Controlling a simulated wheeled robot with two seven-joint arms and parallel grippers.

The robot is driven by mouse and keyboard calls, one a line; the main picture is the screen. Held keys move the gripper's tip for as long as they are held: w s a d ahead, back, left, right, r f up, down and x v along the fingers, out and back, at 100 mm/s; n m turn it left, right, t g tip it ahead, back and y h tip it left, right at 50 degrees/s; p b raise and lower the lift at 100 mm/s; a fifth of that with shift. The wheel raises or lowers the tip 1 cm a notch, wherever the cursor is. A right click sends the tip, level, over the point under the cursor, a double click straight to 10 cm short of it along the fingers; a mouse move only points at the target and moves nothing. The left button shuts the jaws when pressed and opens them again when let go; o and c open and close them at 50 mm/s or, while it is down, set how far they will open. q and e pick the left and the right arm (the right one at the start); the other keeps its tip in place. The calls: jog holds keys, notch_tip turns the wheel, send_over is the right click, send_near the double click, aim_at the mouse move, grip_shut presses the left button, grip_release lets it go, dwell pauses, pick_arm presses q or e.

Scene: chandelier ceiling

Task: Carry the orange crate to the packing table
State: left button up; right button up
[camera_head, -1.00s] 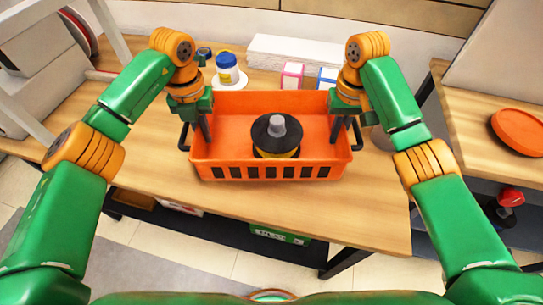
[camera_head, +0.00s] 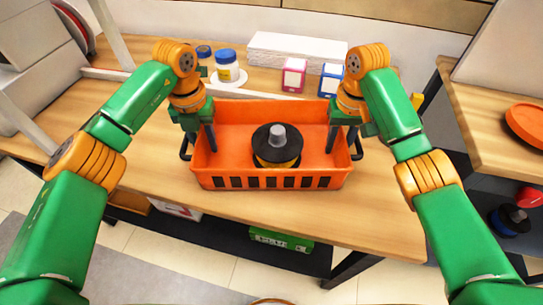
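The orange crate (camera_head: 270,181) is in the middle of the head view, over the wooden table (camera_head: 150,185); I cannot tell whether its bottom touches the tabletop. It looks level and holds a round black-and-yellow item with a grey knob (camera_head: 277,147). My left gripper (camera_head: 207,138) is at the crate's left side, with one finger inside the wall by the black handle. My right gripper (camera_head: 335,138) is at the right side in the same way. Both appear shut on the crate's sides; the outer fingers are mostly hidden. Which table is the packing table is not clear.
Behind the crate are a blue-lidded jar (camera_head: 227,68), a pink box (camera_head: 293,75), a blue box (camera_head: 330,80) and a white stack (camera_head: 297,53). Another wooden surface (camera_head: 485,115) with a red-orange disc (camera_head: 527,122) stands at the right. A green box (camera_head: 281,240) lies below the table.

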pick_arm(q)
notch_tip(320, 180, up, 12)
jog(key=shift+f, duration=0.25)
jog(key=shift+r, duration=0.25)
pick_arm(e)
jog(key=shift+r, duration=0.2)
notch_tip(320, 180, up, 12)
jog(key=shift+f, duration=0.15)
